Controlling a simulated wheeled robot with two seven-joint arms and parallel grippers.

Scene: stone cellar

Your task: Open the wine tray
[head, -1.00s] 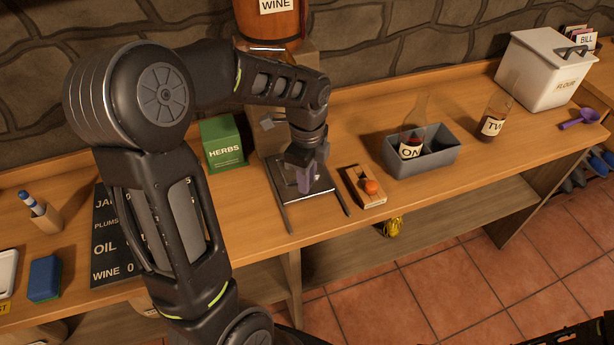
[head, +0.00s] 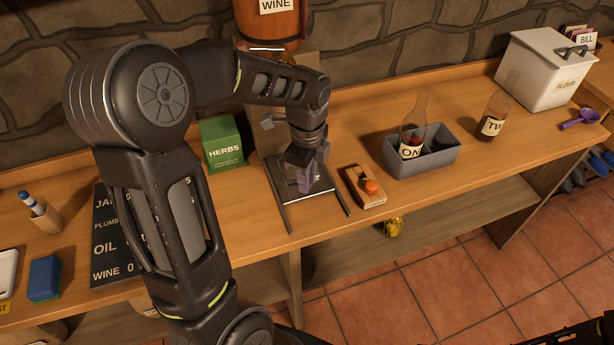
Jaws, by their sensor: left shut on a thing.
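The wine tray (head: 322,191) is a dark flat tray between two dark rails on the counter, below the barrel labelled WINE (head: 270,22). The fingertips and the grip are small and partly hidden by the gripper's own body. My left arm covers part of the stand behind the tray. My right gripper is not in view.
A wooden block with an orange knob (head: 371,187) sits close to the right rail. A grey bin (head: 432,158) holding a bottle stands further right. A green HERBS box (head: 222,144) is left of the tray. The counter front edge is near the rail ends.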

